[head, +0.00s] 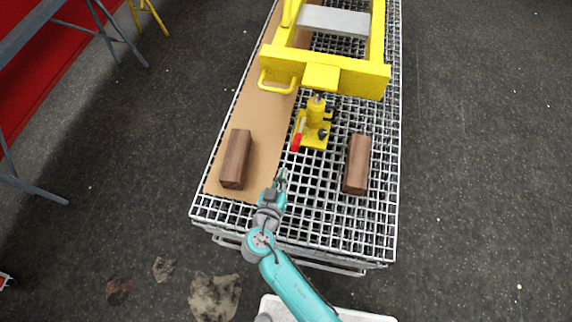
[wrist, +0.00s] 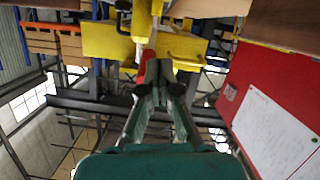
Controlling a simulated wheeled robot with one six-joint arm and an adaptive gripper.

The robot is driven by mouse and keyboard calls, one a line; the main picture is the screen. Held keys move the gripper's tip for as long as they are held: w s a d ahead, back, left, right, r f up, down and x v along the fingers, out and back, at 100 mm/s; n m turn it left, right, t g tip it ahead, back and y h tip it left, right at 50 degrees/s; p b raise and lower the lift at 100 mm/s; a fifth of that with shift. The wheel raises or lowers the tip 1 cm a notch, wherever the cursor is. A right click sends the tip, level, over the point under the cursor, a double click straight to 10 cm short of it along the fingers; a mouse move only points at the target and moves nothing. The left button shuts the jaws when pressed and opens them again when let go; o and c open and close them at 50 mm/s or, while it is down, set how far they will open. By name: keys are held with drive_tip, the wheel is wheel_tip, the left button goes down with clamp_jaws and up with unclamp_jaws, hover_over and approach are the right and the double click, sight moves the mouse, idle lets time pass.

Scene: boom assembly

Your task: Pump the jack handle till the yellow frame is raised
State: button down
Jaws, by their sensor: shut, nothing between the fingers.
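The yellow frame (head: 335,72) is at the top of the head view, its front crossbar above the jack. The yellow jack (head: 316,112) stands upright on the grating under the crossbar's middle plate. Its handle has a red grip (head: 297,141) that points down toward my side. My gripper (head: 282,174) is shut and empty, a little short of the red grip in the head view. In the wrist view the closed fingertips (wrist: 159,72) overlap the red grip (wrist: 151,68), which is partly hidden behind them. I cannot tell whether they touch.
Two brown wooden blocks lie on the table, one at the left (head: 235,159) on a cardboard sheet (head: 262,112), one at the right (head: 357,164) on the metal grating (head: 318,213). A yellow loop handle (head: 277,88) sticks out from the crossbar's left. The floor right of the table is clear.

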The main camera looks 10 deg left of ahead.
drive_tip(key=shift+f+v, duration=0.2)
drive_tip(key=shift+v, duration=0.75)
drive_tip(key=shift+f+v, duration=0.2)
drive_tip(key=shift+v, duration=0.75)
